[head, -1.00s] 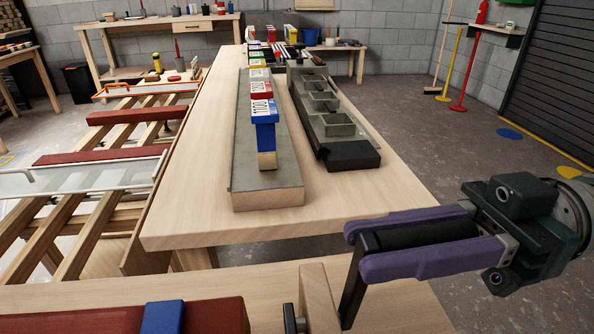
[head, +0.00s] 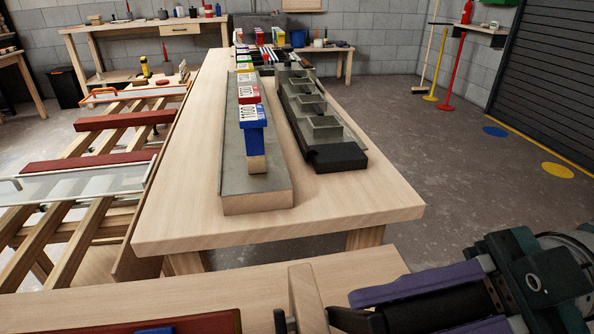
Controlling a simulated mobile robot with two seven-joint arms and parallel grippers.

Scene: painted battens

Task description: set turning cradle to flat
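At the bottom edge, a red batten (head: 195,324) lies on the near wooden bench, cut off by the frame. A bit of blue (head: 155,331) shows on it. A short wooden upright (head: 308,300) stands to its right, with a small dark part (head: 283,321) beside it. These may belong to the turning cradle, but most of it is out of view, so its setting cannot be told. My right gripper (head: 348,320) is low at the right, its dark tip close to the upright. Its fingertips are partly cut off, and whether they touch anything is unclear. My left gripper is out of view.
A long wooden table (head: 385,205) ahead carries a grey rail (head: 272,178) with coloured numbered blocks and a row of grey trays (head: 325,126). A rack (head: 80,186) with red battens stands at the left. Open floor lies at the right.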

